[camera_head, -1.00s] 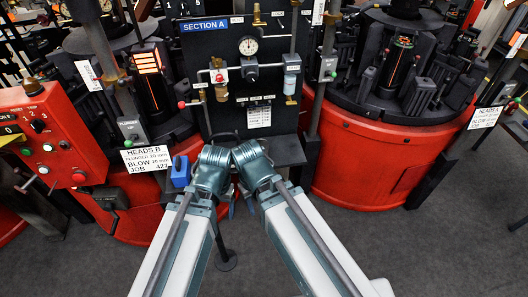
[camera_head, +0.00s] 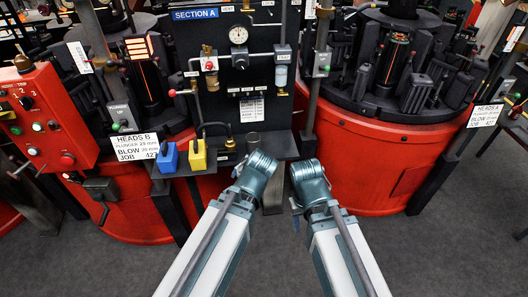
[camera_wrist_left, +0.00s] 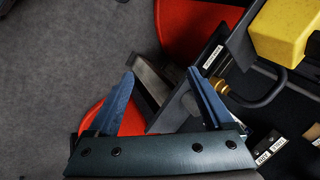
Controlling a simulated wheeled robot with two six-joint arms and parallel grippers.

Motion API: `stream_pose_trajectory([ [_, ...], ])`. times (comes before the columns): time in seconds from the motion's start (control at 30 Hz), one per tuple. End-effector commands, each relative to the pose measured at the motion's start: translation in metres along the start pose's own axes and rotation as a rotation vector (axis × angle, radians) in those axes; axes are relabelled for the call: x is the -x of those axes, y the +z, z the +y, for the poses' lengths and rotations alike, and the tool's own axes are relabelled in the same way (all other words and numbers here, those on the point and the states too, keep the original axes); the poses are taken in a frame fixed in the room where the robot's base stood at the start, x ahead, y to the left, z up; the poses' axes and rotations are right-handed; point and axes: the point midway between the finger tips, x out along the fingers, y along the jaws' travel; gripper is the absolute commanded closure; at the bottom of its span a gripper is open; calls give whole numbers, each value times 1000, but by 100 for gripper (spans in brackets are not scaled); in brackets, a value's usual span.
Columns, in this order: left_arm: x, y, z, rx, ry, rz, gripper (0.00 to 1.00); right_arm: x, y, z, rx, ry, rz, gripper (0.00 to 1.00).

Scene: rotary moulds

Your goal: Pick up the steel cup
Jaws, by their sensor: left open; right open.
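A small grey metal cylinder, apparently the steel cup (camera_head: 252,141), stands on the black shelf below the Section A panel, partly hidden behind my left wrist. My left gripper (camera_wrist_left: 160,92) is open and empty in the left wrist view, with blue fingers apart over the shelf's end and a grey post. In the head view its fingers are hidden under the wrist. I cannot make out the cup in the wrist view. My right gripper (camera_head: 297,222) points down, right of and nearer than the shelf, with little of its fingers showing; nothing shows held in it.
On the shelf's left stand a blue block (camera_head: 168,157) and a yellow block (camera_head: 198,155), also in the wrist view (camera_wrist_left: 284,28), with a brass fitting (camera_head: 230,145) beside them. Red machine drums (camera_head: 375,160) flank the panel (camera_head: 242,90). Grey floor is open in front.

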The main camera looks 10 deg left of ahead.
Motion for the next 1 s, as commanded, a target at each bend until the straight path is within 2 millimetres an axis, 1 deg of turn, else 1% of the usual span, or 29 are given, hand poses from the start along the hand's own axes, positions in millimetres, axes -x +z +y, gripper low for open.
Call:
stream_pose_trajectory([
  [0.03,-14,0,-5,-23,-37,18,15,-14,-1,-1,0,0,0,50],
  [0.17,-32,-7,-27,-110,-152,71,15,-34,-2,-3,1,1,0,50],
  [0.23,-43,-11,-41,-169,-225,100,15,-48,-3,-4,1,1,0,50],
  [0.37,-65,-19,-70,-328,-404,152,15,-82,-5,-8,1,2,0,50],
  [0.5,-87,-32,-100,-596,-661,189,15,-130,-8,-12,2,4,0,50],
  [0.6,-96,-43,-113,-819,-843,190,15,-162,-10,-15,3,5,1,50],
  [0.67,-101,-48,-116,-959,-944,180,15,-180,-11,-16,3,5,1,50],
  [0.7,-105,-52,-115,-1054,-1007,171,15,-192,-11,-18,3,6,1,50],
  [0.77,-112,-57,-111,-1199,-1097,153,15,-210,-12,-19,4,6,1,50],
  [0.8,-117,-60,-107,-1297,-1152,138,15,-222,-13,-20,4,7,1,50],
  [0.9,-132,-66,-93,-1535,-1270,98,15,-249,-15,-23,4,8,1,50],
  [1.0,-147,-68,-77,-1742,-1354,62,15,-269,-16,-24,5,8,1,50],
])
